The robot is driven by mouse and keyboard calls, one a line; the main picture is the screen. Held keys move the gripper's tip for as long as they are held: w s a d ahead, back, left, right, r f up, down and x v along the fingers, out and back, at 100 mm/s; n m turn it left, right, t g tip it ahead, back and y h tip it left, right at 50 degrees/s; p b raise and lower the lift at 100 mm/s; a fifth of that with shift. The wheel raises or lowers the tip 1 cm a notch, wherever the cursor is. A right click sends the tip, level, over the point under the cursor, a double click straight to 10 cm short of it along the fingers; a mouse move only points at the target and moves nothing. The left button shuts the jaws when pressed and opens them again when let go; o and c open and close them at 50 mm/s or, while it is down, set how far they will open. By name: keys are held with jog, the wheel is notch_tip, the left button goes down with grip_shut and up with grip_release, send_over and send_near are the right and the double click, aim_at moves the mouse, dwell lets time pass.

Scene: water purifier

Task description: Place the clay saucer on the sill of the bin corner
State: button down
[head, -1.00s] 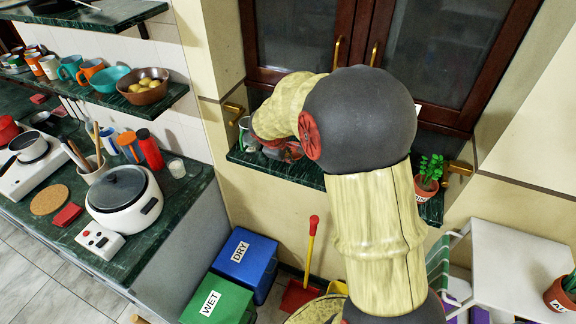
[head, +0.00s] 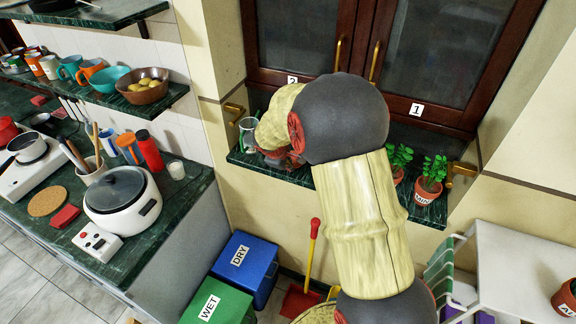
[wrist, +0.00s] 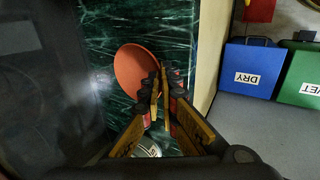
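The clay saucer (wrist: 131,68) is a round orange-red dish in the wrist view, seen over the dark green marble sill (wrist: 178,30). My gripper (wrist: 162,82) has its two fingers close together, with the saucer's right rim between the tips; most of the saucer extends to the left of them. The left finger hides part of its lower right. I cannot tell whether the saucer touches the sill. In the head view my gripper and the saucer are largely hidden behind my arm, over the left part of the sill (head: 310,176).
A glass jug (head: 247,134) stands at the sill's left end. Two potted plants (head: 428,190) stand at its right end. The blue DRY bin (head: 245,262) and green WET bin (head: 215,300) are below. Brass handles and dark window doors are behind. Sill beyond the saucer looks clear.

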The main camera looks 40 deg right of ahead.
jog(key=c, duration=2.3)
grip_release()
jog(key=shift+r+p, duration=0.25)
jog(key=shift+p, duration=0.1)
jog(key=s+a+r+m+t+y+p, duration=0.1)
jog(key=s+a+r+m, duration=0.1)
jog(key=s+a+r, duration=0.65)
jog(key=s+a+r+m+p, duration=0.15)
jog(key=s+a+r, duration=0.3)
jog(key=r, duration=0.65)
jog(key=s+a+r+y, duration=0.1)
jog(key=s+a, duration=0.3)
jog(key=s, duration=0.1)
jog(key=s+a+r+m+t+y, duration=0.1)
jog(key=s+a, duration=0.3)
jog(key=s, duration=0.1)
jog(key=s+a+r+m+y, duration=0.1)
jog(key=s+a+y, duration=0.1)
jog(key=s+a, duration=0.2)
jog(key=shift+s+a+r+m+t, duration=0.25)
jog(key=shift+s+a+r+t, duration=0.05)
jog(key=shift+s, duration=0.1)
